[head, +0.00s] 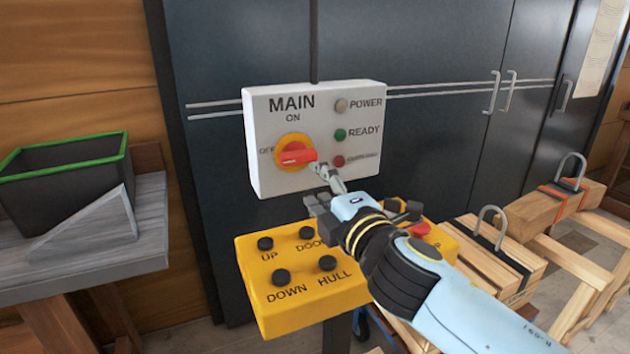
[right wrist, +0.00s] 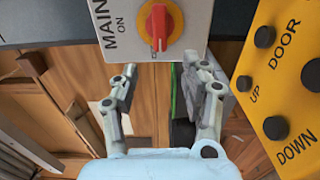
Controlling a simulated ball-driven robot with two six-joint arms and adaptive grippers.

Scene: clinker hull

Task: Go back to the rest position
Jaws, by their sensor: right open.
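My right gripper (head: 328,176) is in front of the white MAIN switch box (head: 372,100), close to its red rotary switch (head: 297,155) on a yellow-orange plate. I cannot tell whether a fingertip touches the handle. My left gripper is not in view.
A yellow control box (head: 300,290) with black buttons stands below the switch box, partly behind my right arm. A black bin with a green rim (head: 65,147) and a grey wedge (head: 85,222) sit on a left bench (head: 150,225). Wooden blocks with shackles (head: 500,255) stand right.

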